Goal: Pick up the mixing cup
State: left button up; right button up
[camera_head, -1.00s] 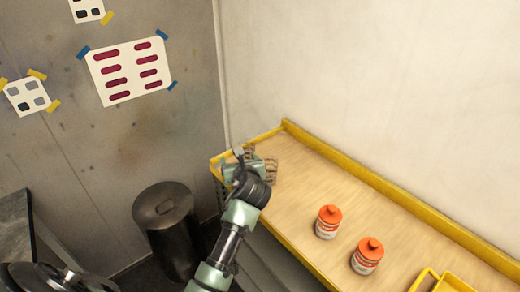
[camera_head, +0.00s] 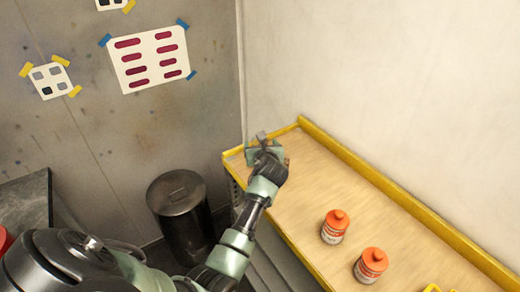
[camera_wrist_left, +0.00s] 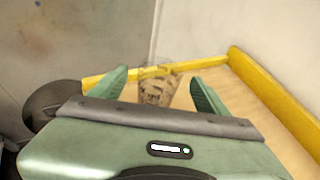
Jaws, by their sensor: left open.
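The mixing cup (camera_wrist_left: 158,90) shows in the left wrist view as a clear, brown-smeared cup. It stands near the far corner of the yellow-edged shelf (camera_head: 310,185). In the head view it is almost wholly hidden behind my left gripper (camera_head: 266,148). My left gripper is open over that corner of the shelf. In the left wrist view its two green fingers appear to either side of the cup, with a gap on both sides. I cannot tell whether the cup is between the fingertips or just beyond them. My right gripper is not in view.
Two orange-capped cans (camera_head: 335,226) (camera_head: 370,265) stand on the shelf nearer me. A yellow tray edge (camera_head: 440,288) shows at the bottom right. A raised yellow lip (camera_head: 400,205) runs along the wall. A dark bin (camera_head: 178,205) stands on the floor left of the shelf.

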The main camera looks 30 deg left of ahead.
pick_arm(q)
jog(key=shift+x, duration=0.8)
jog(key=c, duration=1.4)
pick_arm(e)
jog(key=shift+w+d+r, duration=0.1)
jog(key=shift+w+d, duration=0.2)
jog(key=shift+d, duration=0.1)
pick_arm(q)
jog(key=shift+r, duration=0.1)
